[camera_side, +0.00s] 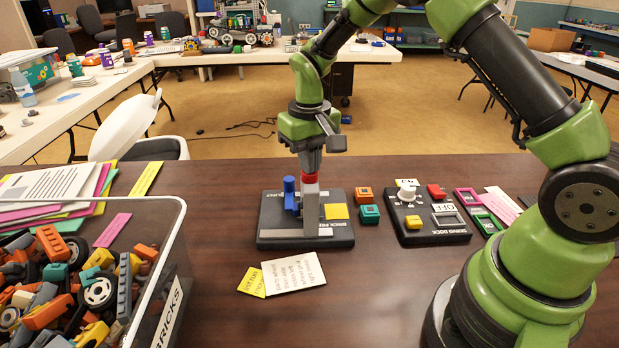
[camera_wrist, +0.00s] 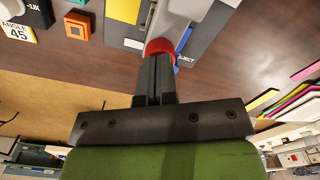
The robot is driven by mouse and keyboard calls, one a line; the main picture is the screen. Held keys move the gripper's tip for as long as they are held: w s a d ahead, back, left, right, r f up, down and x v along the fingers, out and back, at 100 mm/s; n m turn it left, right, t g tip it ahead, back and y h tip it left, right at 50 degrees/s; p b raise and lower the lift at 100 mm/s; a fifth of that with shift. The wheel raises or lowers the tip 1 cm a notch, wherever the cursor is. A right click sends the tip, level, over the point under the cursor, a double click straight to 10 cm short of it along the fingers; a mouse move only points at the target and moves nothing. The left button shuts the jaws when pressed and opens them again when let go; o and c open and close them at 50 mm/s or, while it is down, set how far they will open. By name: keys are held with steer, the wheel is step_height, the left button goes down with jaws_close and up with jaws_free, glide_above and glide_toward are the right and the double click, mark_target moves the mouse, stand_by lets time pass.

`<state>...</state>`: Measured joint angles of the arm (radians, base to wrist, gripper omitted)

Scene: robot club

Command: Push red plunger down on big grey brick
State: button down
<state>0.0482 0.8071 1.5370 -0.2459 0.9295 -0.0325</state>
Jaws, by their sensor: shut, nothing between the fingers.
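The brick press (camera_side: 335,235) is a dark plate on the table with a grey upright post (camera_side: 311,212). The red plunger (camera_side: 310,178) is at the top of the post. My gripper (camera_side: 311,168) is shut and empty, pointing down right above the plunger. In the wrist view, the shut fingertips of my gripper (camera_wrist: 155,57) overlap the red plunger (camera_wrist: 160,46), which shows as a red disc just past them. They look touching or nearly so; I cannot tell which. I cannot make out the big grey brick separately under the plunger.
A blue lever (camera_side: 289,190) stands left of the post, and a yellow piece (camera_side: 336,212) lies on the plate's right. Orange (camera_side: 363,195) and teal (camera_side: 370,215) blocks and a servo dock (camera_side: 430,225) are to the right. A clear bin of bricks (camera_side: 190,225) is front left.

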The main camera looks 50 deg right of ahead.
stand_by(0.4)
steer(key=shift+r, duration=3.5)
steer(key=s+a+r+t, duration=0.2)
steer(key=s+r, duration=0.3)
steer(key=r, duration=0.3)
steer(key=s+a+r+t+y, duration=0.1)
steer(key=s+r+t, duration=0.1)
steer(key=s, duration=0.6)
steer(key=s+a+r+m+t+y, duration=0.1)
steer(key=s+r+t, duration=0.1)
steer(key=s, duration=0.7)
steer(key=shift+a+t, duration=0.25)
steer(key=shift+t, duration=0.35)
